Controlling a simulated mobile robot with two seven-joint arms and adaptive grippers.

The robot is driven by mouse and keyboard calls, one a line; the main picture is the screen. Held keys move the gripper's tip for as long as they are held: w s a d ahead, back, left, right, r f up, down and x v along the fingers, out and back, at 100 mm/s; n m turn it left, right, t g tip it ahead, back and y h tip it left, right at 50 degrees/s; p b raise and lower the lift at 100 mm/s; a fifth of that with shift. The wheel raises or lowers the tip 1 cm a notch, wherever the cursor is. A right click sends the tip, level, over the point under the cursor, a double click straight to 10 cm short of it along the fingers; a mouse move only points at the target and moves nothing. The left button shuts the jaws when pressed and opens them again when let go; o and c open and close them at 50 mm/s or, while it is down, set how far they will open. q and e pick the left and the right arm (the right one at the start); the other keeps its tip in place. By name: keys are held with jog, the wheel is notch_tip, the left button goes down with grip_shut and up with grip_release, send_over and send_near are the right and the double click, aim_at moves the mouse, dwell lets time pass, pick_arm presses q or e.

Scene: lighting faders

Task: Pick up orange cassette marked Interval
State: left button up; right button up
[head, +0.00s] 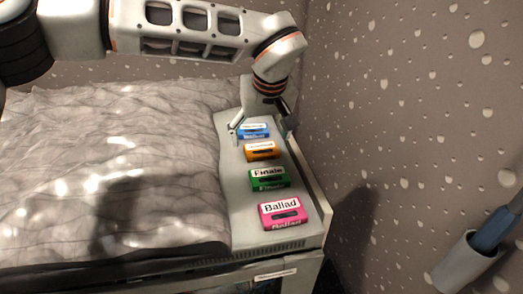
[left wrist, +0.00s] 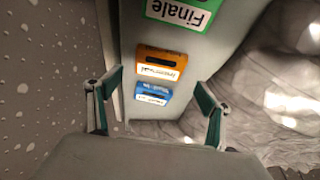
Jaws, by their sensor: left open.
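The orange cassette (head: 261,151) lies flat on the narrow grey ledge, second from the far end of a row. In the left wrist view its white label (left wrist: 159,62) shows upside down and seems to read Interval. My left gripper (head: 264,129) is open and empty, pointing down at the far end of the row. Its fingers stand on either side of the blue cassette (head: 253,130), apart from the orange one. In the left wrist view the blue cassette (left wrist: 153,93) lies between the fingertips (left wrist: 160,88), with the orange one just beyond. My right gripper is not in view.
The green Finale cassette (head: 268,178) and pink Ballad cassette (head: 283,212) lie nearer on the ledge (head: 243,220). A speckled wall (head: 400,110) rises at right. Crumpled grey fabric (head: 110,160) borders the left. A grey cylinder (head: 463,265) with a blue piece stands at lower right.

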aim_at(261, 146)
pick_arm(q)
jog(key=x, duration=0.3)
jog(key=shift+w+d+f, duration=0.1)
jog(key=shift+w+f, duration=0.05)
jog(key=shift+f, duration=0.15)
jog(key=c, duration=1.2)
jog(key=shift+r, duration=0.2)
